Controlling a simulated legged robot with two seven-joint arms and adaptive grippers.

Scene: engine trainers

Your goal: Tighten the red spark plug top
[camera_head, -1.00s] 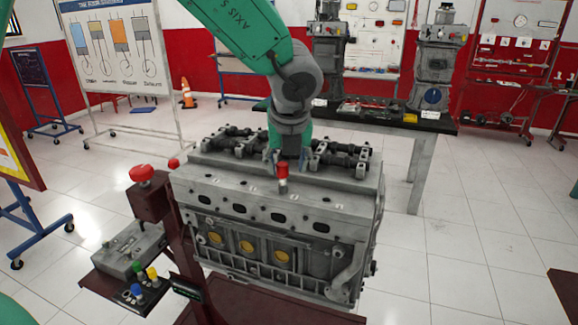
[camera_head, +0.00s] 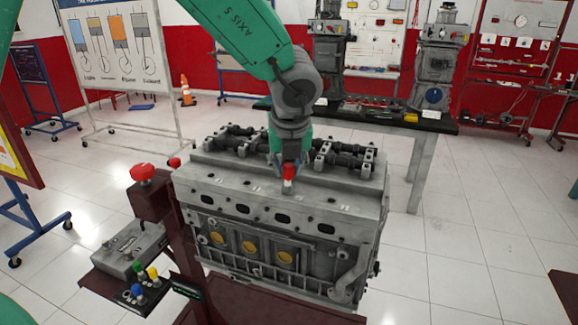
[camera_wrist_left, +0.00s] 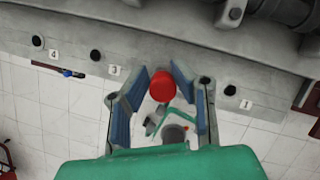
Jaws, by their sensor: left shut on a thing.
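The red spark plug top (camera_head: 289,172) stands upright on the front part of the engine's upper face, with a pale band below the red. In the left wrist view its round red top (camera_wrist_left: 162,86) lies between the blue-padded fingers. It is in the row of numbered holes, between the marks 3 and 1. My left gripper (camera_head: 289,160) points straight down over the plug and is shut on it. The plug's lower end is hidden from both views. My right gripper is not in view.
The grey engine block (camera_head: 270,215) has dark camshafts (camera_head: 345,152) along its top, behind the plug. A red button post (camera_head: 142,174) and a control box (camera_head: 130,250) stand at the left. A dark bench (camera_head: 440,122) with engine parts is behind.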

